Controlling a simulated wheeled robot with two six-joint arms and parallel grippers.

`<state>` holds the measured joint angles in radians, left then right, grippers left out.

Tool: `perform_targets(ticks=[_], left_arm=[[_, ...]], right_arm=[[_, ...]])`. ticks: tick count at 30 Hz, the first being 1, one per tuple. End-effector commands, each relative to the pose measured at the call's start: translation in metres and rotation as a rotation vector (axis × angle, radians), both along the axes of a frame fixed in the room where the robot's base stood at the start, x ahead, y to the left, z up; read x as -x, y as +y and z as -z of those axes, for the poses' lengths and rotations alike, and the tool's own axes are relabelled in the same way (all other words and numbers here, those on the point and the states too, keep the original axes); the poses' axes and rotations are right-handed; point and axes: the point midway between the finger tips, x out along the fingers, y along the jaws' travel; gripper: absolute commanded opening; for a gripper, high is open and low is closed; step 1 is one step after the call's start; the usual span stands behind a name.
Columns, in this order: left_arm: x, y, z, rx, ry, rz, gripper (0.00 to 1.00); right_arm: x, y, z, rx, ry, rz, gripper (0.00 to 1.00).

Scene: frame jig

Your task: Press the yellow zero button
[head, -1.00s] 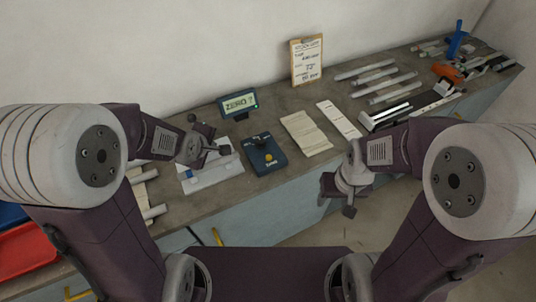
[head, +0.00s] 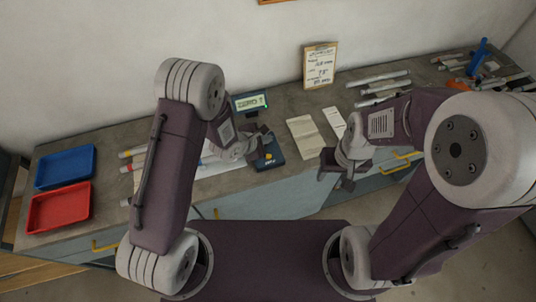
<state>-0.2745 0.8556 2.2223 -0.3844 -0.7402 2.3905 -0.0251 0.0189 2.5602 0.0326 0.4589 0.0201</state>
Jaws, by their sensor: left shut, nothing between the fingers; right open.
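The yellow zero button (head: 269,156) sits on the front part of a dark blue box (head: 269,163) on the bench. A small display (head: 250,101) reading "ZERO" stands behind the box, partly hidden by my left arm. My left gripper (head: 262,139) is shut and empty. It is over the back part of the blue box, just behind the button, and covers that part of the box. I cannot tell whether it touches the box. My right gripper (head: 338,178) is open and empty in front of the bench edge, right of the box.
A blue tray (head: 65,167) and a red tray (head: 59,207) lie at the bench's left end. A notepad (head: 306,136) lies right of the box. A clipboard (head: 320,65) leans on the wall. Several tubes and tools lie at the right end.

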Motion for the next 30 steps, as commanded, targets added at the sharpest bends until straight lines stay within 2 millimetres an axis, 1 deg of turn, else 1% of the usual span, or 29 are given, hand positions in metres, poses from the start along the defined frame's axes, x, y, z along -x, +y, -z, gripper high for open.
perform_targets(ticks=[5, 8, 19, 24, 30], left_arm=[[0.000, 0.000, 0.006, 0.000, 0.000, 0.000, 0.00], [0.000, 0.000, 0.015, 0.000, 0.000, 0.000, 0.00], [0.000, 0.000, 0.069, -0.001, -0.001, -0.001, 0.00], [0.000, 0.000, 0.085, -0.001, -0.001, 0.000, 0.00], [0.000, 0.000, 0.088, -0.001, -0.001, 0.000, 0.00]], right_arm=[[0.000, 0.000, 0.006, 0.000, 0.000, 0.000, 0.52], [0.000, 0.000, 0.015, 0.000, 0.000, 0.000, 0.52], [0.000, 0.000, 0.070, 0.000, 0.000, 0.000, 0.52], [0.000, 0.000, 0.081, 0.000, 0.000, 0.000, 0.52], [0.000, 0.000, 0.081, 0.000, 0.000, 0.000, 0.52]])
